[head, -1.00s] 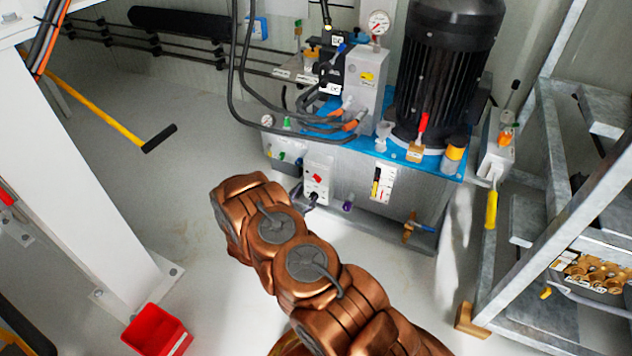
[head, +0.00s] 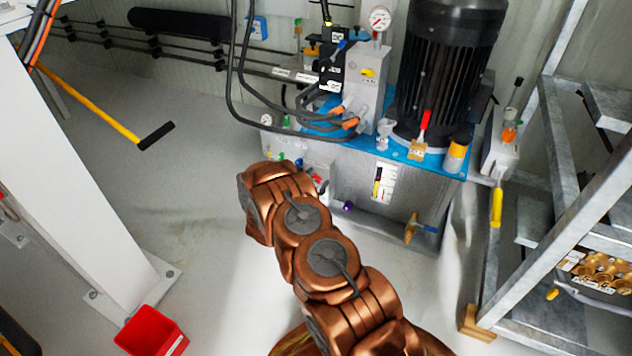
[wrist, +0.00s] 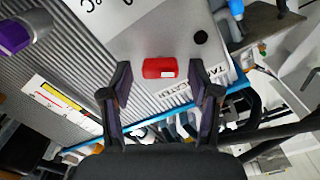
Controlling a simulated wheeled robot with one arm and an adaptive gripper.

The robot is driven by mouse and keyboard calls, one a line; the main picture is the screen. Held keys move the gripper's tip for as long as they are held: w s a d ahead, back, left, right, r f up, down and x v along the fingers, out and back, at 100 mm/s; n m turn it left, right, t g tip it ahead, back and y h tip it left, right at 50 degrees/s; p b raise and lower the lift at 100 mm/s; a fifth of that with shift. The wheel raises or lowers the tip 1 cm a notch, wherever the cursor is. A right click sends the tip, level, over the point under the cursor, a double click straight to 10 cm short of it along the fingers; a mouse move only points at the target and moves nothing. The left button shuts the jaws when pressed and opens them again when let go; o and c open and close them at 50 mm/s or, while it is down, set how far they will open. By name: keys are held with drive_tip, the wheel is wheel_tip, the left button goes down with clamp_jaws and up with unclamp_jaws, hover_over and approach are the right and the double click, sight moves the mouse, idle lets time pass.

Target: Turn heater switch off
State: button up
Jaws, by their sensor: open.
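The heater switch (wrist: 160,68) is a red knob with a small white mark, on a pale grey panel (wrist: 150,40) lettered "TANK HEATER" in the wrist view. My gripper (wrist: 162,85) is open, with one dark finger on each side of the red switch. I cannot tell how far the fingertips are from the panel. In the head view my arm covers most of the heater box, and only a bit of red (head: 317,179) shows beside the arm. The gripper itself is hidden in the head view.
The panel is on the grey tank (head: 350,200) under a black motor (head: 445,60). A metal rack (head: 560,200) stands right. A red bin (head: 152,332) is on the floor left.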

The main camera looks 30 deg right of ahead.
drive_tip(key=c, duration=1.2)
drive_tip(key=shift+o, duration=0.2)
drive_tip(key=shift+m, duration=0.3)
drive_tip(key=shift+m+p, duration=0.9)
drive_tip(key=m, duration=0.2)
drive_tip(key=shift+s+f+m+p, duration=0.15)
drive_tip(key=shift+m+p, duration=0.15)
drive_tip(key=m+b, duration=0.1)
drive_tip(key=m, duration=0.2)
drive_tip(key=shift+f, duration=0.2)
drive_tip(key=shift+m+b, duration=1.1)
drive_tip(key=shift+m, duration=1)
